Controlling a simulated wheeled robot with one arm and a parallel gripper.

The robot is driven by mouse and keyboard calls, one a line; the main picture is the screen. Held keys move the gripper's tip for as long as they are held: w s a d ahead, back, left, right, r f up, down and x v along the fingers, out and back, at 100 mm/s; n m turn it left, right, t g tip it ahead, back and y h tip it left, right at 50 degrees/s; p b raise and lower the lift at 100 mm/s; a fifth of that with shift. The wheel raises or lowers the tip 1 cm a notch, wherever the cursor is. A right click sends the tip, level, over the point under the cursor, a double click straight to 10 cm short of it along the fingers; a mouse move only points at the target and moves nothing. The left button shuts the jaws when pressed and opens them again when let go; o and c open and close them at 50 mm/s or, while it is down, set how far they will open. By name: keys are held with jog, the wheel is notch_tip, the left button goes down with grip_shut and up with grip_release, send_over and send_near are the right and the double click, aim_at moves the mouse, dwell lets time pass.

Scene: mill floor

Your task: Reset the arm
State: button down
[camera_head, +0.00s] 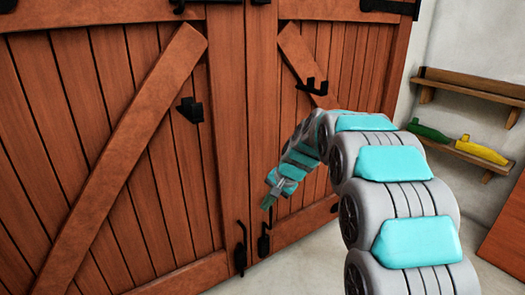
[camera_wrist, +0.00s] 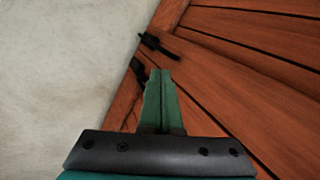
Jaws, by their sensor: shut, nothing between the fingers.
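My arm is stretched forward and bends down in front of the wooden double door (camera_head: 160,130). My gripper (camera_head: 267,204) is at its far end, pointing down near the door's lower part. In the wrist view my gripper (camera_wrist: 162,75) has its two green fingers pressed together, with nothing between them. Two black latch hooks (camera_head: 240,248) sit low where the door leaves meet, just below the gripper in the head view. The latches also show beyond the fingertips in the wrist view (camera_wrist: 155,43). I cannot tell how far the fingertips are from them.
Black brackets (camera_head: 190,110) stick out from the door leaves higher up. A pale floor (camera_wrist: 60,80) lies clear before the door.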

jog(key=s+d+r+n+g+h+p, duration=0.1)
jog(key=s+d, duration=0.3)
jog(key=s, duration=1.1)
jog(key=s+d+r+n+g+h+p, duration=0.2)
jog(key=s+d+r+n+p, duration=0.1)
jog(key=s, duration=1.3)
jog(key=s+d+r+n+g+h+p, duration=0.1)
jog(key=s+d+r, duration=0.3)
jog(key=s, duration=1.1)
jog(key=shift+s+d+r+n+p, duration=0.25)
jog(key=shift+d+n+p, duration=0.15)
jog(key=shift+d+p, duration=0.6)
jog(key=shift+w+d, duration=0.1)
jog(key=shift+w, duration=0.1)
